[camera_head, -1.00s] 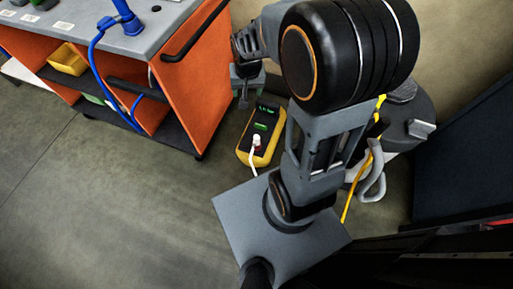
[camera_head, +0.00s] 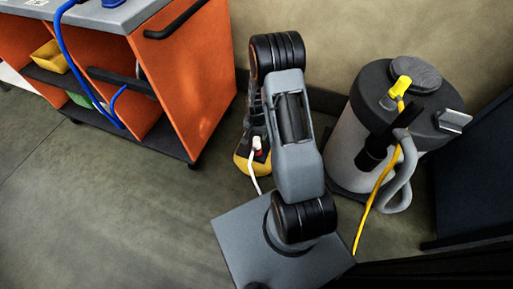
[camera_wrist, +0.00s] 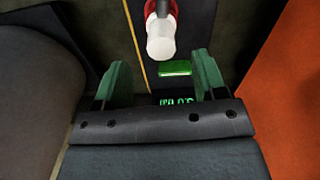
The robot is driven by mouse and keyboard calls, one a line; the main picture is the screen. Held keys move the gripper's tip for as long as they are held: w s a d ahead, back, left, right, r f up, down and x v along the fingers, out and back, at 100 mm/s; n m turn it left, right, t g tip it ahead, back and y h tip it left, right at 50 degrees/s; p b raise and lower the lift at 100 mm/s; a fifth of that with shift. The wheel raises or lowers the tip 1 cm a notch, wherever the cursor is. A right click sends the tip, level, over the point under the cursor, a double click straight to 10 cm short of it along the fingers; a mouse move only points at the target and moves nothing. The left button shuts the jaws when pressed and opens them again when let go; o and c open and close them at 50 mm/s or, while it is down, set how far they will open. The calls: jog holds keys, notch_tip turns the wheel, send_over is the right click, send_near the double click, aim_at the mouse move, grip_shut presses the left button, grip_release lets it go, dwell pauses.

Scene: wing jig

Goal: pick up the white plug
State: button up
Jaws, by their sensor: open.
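The white plug (camera_wrist: 161,44) shows at the top middle of the wrist view, with a red collar at its far end. In the head view the plug (camera_head: 257,152) stands on the yellow and black meter (camera_head: 241,163), with a white cable running down from it. My gripper (camera_wrist: 162,64) is open, its two green fingers apart. The plug appears just beyond the fingertips, roughly centred between them; I cannot tell the height gap. The meter's green button and lit digits show between the fingers. In the head view my arm hides the gripper and most of the meter.
An orange cart (camera_head: 196,85) with a grey top stands left of the meter. A grey canister (camera_head: 345,150) with a black lid, hose and yellow cable stands to the right. A wall is behind. Open floor (camera_head: 110,200) lies at the front left.

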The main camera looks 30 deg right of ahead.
aim_at(257, 139)
jog(key=shift+w+d+f+b, duration=0.1)
jog(key=shift+f+b, duration=0.65)
jog(key=shift+f, duration=1.05)
jog(key=shift+w+d+f+b, duration=0.1)
jog(key=shift+f+b, duration=0.6)
jog(key=shift+f, duration=1.1)
jog(key=shift+r, duration=0.1)
jog(key=c, duration=1)
jog(key=shift+r, duration=0.1)
